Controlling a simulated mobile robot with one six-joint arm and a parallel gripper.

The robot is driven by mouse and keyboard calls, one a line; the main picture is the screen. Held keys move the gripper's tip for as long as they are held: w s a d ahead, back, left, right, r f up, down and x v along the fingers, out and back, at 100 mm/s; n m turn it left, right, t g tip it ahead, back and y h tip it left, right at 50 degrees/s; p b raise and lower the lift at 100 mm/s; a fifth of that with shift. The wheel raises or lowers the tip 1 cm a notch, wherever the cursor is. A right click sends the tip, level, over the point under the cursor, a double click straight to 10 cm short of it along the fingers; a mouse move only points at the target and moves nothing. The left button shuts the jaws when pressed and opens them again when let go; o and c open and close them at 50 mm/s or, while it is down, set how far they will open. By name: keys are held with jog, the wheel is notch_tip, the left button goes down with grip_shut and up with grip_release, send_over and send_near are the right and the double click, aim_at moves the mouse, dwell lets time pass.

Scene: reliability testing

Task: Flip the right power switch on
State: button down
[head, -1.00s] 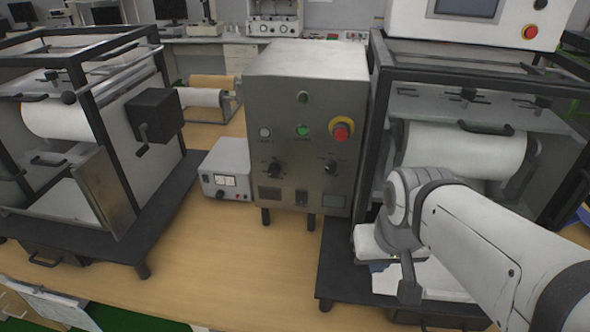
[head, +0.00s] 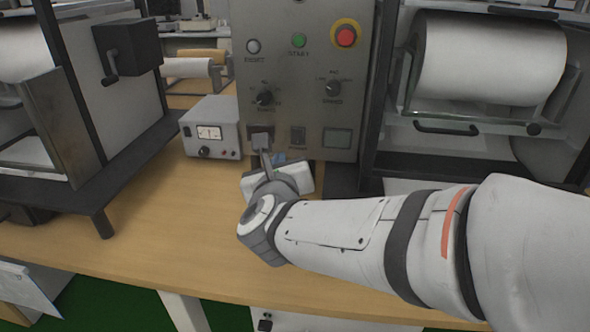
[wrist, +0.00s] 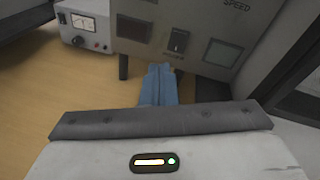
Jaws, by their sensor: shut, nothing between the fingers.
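The grey control box (head: 320,112) stands upright on the bench. Its small dark power switch (head: 298,136) sits low on the front panel, between two dark windows; its on or off position is too small to tell. The switch also shows in the wrist view (wrist: 178,41) with a label under it.
Two knobs, a green start button (head: 298,41) and a red emergency stop (head: 345,36) are higher on the panel. A small meter box (head: 211,128) stands at left. A roller machine (head: 480,62) is close on the right. Bare wooden bench (head: 160,215) lies in front.

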aim_at(298, 143)
jog(key=f+m+h, duration=0.1)
jog(key=m+b, duration=0.1)
jog(key=m, duration=0.1)
jog(key=s+d+f+m+h, duration=0.1)
jog(key=m, duration=0.1)
jog(key=shift+f+h, duration=0.3)
jog(key=b+x, duration=0.2)
jog(key=x, duration=1.2)
